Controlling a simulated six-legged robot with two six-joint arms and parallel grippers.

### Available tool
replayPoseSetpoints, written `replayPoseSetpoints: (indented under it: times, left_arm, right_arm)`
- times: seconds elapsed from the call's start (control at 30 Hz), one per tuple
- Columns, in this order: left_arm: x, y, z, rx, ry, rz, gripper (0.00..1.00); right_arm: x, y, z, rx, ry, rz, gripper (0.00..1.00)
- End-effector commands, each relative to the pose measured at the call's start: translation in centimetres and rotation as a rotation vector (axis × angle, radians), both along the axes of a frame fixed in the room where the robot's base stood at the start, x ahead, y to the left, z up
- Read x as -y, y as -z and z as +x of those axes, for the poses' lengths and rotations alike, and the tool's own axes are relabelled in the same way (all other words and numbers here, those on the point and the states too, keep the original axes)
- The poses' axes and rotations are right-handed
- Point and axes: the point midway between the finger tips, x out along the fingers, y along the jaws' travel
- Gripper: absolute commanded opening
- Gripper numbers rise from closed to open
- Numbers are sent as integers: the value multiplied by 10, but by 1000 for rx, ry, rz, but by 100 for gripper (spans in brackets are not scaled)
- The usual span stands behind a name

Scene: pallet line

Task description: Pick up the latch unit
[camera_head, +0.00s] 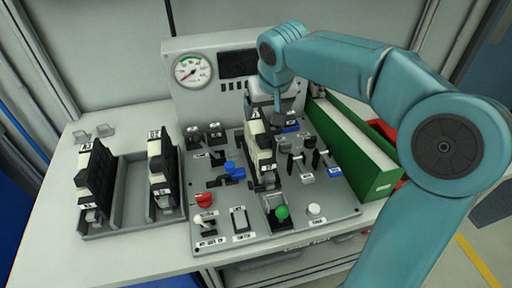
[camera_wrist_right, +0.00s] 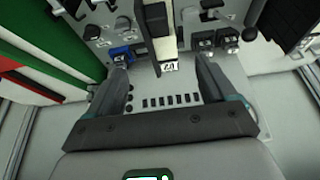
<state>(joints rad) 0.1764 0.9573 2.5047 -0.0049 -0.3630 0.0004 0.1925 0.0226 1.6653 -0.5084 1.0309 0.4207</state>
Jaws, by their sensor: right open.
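A tall black-and-cream unit (camera_head: 262,150) stands on the grey control panel in the head view. My right gripper (camera_wrist_right: 162,62) is open, pointing down over the panel's back part. In the right wrist view, the end of the panel unit (camera_wrist_right: 163,40) shows between the fingers, with gaps on both sides. The gripper partly hides the unit's far end in the head view. My left gripper is not in view.
The panel (camera_head: 215,260) carries switches, a red button (camera_head: 204,200), a green knob (camera_head: 282,213) and blue parts. A gauge (camera_head: 193,70) stands behind. A green-sided box (camera_head: 375,185) and a red bin (camera_head: 384,130) lie right. The table's front left is clear.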

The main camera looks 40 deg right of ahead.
Motion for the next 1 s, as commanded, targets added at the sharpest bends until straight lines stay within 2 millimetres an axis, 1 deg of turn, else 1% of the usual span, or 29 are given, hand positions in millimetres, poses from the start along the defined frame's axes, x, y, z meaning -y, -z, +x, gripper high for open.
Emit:
replayPoseSetpoints:
  times: [0.03, 0.1, 0.2, 0.3, 0.53, 0.7, 0.8, 0.9, 1.0]
  left_arm:
    - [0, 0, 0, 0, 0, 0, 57]
    - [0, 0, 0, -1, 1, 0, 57]
    - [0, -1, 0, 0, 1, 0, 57]
    - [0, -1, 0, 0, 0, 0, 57]
    - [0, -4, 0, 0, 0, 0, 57]
    - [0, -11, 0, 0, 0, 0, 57]
    - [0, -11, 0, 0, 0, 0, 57]
    - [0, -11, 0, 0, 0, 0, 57]
    - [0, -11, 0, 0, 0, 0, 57]
  right_arm:
    - [2, 14, 3, -7, 1, 1, 84]
    - [5, 29, 8, -7, 1, 2, 84]
    - [9, 49, 15, -6, 1, 1, 84]
    - [11, 63, 21, -3, 0, 1, 84]
    - [14, 80, 30, -5, -1, 1, 84]
    - [17, 106, 42, -5, -1, 2, 84]
    - [20, 116, 47, -2, 0, 1, 84]
    - [20, 120, 49, -2, 0, 1, 84]
    - [20, 120, 49, 0, 0, 1, 84]
